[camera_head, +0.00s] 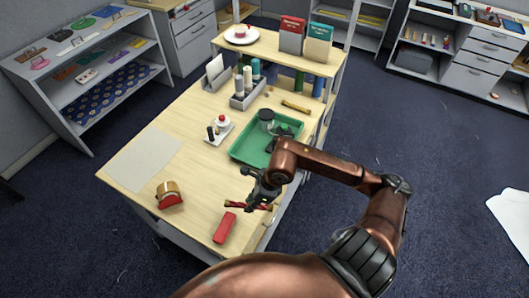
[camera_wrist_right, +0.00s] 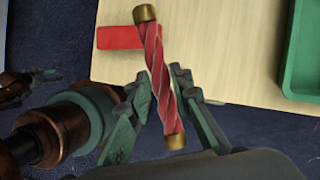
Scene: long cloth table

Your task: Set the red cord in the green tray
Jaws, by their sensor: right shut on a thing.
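The red cord (camera_wrist_right: 159,68) is a short twisted red length with brass end caps. My right gripper (camera_wrist_right: 164,98) is shut on it around its middle, and the cord sticks out past both sides of the fingers. In the head view the cord (camera_head: 235,205) and my right gripper (camera_head: 257,200) are above the table's near right part, in front of the tray. The green tray (camera_head: 240,150) lies on the table beyond the gripper; its corner (camera_wrist_right: 289,78) shows at the right of the wrist view. A dark round container and dark items are in the tray.
A red block (camera_head: 225,227) lies near the front edge, and a red-and-tan object (camera_head: 168,194) is to its left. A small white holder (camera_head: 219,131) stands left of the tray. A brown rod (camera_head: 295,106) lies behind it. A pale mat (camera_head: 145,157) covers the left side.

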